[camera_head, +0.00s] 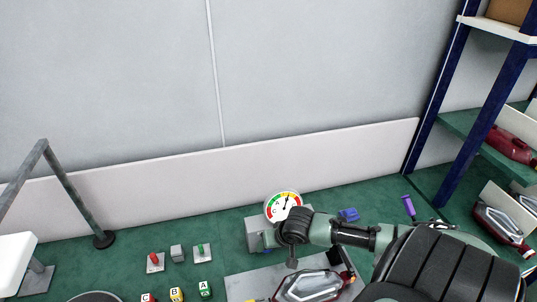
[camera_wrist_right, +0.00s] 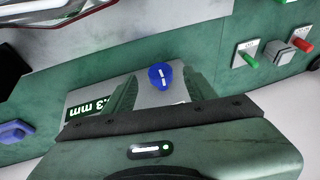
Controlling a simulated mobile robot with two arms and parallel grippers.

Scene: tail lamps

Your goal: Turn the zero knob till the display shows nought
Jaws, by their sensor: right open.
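The blue zero knob (camera_wrist_right: 160,77) with a white mark sits on a grey panel in the right wrist view. My right gripper (camera_wrist_right: 160,71) is open, its two green fingers on either side of the knob; I cannot tell whether they touch it. In the head view a round dial gauge (camera_head: 283,205) stands over a grey box (camera_head: 253,236), mostly behind my right arm. My left gripper is out of view.
A tail lamp (camera_head: 315,284) lies on a grey plate in front of the box. Red (camera_head: 155,260), grey (camera_head: 177,253) and green (camera_head: 201,250) buttons stand to the left, with lettered cubes (camera_head: 176,294) nearer. A blue shelf rack (camera_head: 487,110) stands at the right.

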